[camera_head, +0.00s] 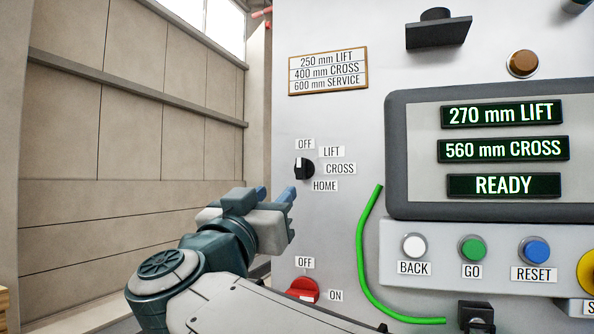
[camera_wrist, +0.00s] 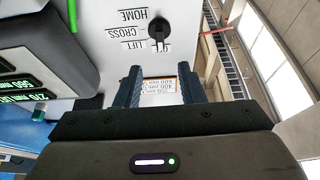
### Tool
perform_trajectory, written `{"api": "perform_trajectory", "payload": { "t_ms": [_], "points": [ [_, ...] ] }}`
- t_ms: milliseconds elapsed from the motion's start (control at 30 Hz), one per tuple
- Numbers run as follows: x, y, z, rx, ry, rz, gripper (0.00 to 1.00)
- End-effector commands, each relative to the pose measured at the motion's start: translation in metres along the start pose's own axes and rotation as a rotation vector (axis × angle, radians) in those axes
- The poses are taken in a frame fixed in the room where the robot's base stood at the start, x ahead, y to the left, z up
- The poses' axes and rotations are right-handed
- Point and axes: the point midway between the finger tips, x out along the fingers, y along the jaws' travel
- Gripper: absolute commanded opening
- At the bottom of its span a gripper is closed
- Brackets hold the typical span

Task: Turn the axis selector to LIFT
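The axis selector (camera_head: 304,169) is a small black knob on the grey panel. The labels OFF, LIFT, CROSS and HOME surround it from its top round to its lower right. Its pointer appears to face OFF. In the wrist view the selector (camera_wrist: 159,28) shows upside down, beyond the fingertips, with OFF nearest the gripper. My gripper (camera_head: 276,193) is to the lower left of the selector, apart from it. In the wrist view my gripper (camera_wrist: 160,76) has its two blue-grey fingers spread, with nothing between them.
A red switch (camera_head: 303,290) marked OFF and ON sits below the selector. A green cable (camera_head: 364,250) runs to its right. A protruding screen housing (camera_head: 396,150) and several buttons, such as the white BACK button (camera_head: 414,246), are further right. A settings plate (camera_head: 328,71) is above.

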Motion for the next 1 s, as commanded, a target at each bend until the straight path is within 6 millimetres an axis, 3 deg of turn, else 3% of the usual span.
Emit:
{"api": "perform_trajectory", "payload": {
  "t_ms": [300, 500, 700, 967, 1000],
  "points": [
    [0.070, 0.000, -0.002, -0.001, 0.001, 0.001, 0.35],
    [0.102, 0.000, -0.002, 0.000, 0.001, 0.000, 0.35],
    [0.114, 0.000, -0.001, 0.001, 0.002, -0.002, 0.35],
    [0.115, 0.000, -0.001, 0.000, 0.002, -0.002, 0.35],
    [0.115, 0.000, -0.001, 0.000, 0.002, -0.001, 0.30]
  ]
}}
